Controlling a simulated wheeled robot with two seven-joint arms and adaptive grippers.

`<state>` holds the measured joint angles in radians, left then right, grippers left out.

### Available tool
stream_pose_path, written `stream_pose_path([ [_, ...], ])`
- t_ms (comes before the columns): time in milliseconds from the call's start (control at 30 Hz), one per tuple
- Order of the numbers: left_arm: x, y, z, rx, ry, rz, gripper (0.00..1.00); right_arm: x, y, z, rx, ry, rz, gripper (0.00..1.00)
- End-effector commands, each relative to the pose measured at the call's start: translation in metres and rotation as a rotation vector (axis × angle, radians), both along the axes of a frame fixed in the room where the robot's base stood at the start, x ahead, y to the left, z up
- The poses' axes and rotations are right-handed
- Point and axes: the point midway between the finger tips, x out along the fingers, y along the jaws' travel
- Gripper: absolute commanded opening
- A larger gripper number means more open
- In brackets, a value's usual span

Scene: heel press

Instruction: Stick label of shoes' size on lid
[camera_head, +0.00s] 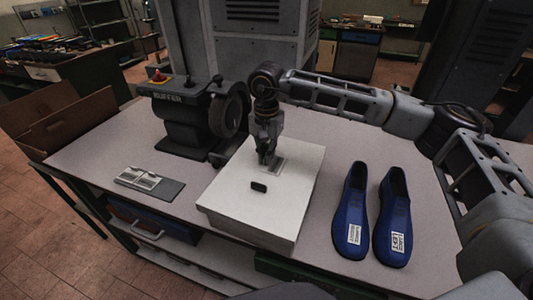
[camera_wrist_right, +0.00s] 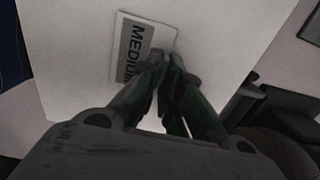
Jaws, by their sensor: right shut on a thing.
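My right gripper (camera_head: 267,160) points down over the far part of the lid. It is shut on a label (camera_wrist_right: 130,50) at its edge; the label reads MEDIUM and lies against or just above the lid, I cannot tell which. In the head view the label (camera_head: 279,165) shows beside the fingertips. Two blue shoes, one (camera_head: 355,205) left of the other (camera_head: 393,215), stand right of the box with white labels on them. My left gripper is not in view.
More labels (camera_head: 138,177) lie on a dark plate (camera_head: 170,189) at the table's left. A dark buffer machine (camera_head: 185,125) with a wheel stands behind the box's left side. An open cardboard box (camera_head: 65,130) is at the left edge. The table between box and shoes is clear.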

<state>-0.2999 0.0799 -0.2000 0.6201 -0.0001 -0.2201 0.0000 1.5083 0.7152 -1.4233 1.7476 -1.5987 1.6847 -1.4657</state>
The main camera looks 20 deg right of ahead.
Motion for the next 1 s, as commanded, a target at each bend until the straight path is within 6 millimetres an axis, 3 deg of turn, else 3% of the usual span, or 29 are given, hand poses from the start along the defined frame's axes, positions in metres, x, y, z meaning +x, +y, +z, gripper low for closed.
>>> stream_pose_path([
  [167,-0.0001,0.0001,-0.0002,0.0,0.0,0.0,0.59,-0.001,-0.0004,-0.0027,-0.002,0.005,0.0,0.0],
  [200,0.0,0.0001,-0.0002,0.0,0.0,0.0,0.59,-0.001,-0.0004,-0.0027,-0.002,0.005,0.0,0.09],
  [400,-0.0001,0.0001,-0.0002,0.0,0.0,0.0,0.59,-0.001,-0.0005,-0.0025,-0.003,0.005,0.0,0.32],
  [633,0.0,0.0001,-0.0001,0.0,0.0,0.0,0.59,-0.0007,-0.0006,-0.0021,-0.002,0.004,0.0,0.32],
  [833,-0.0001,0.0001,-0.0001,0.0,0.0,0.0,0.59,-0.0005,-0.0006,-0.0017,-0.003,0.003,0.0,0.53],
  [1000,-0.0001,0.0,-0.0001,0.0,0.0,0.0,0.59,-0.0003,-0.0005,-0.0012,-0.001,0.002,-0.001,0.53],
])
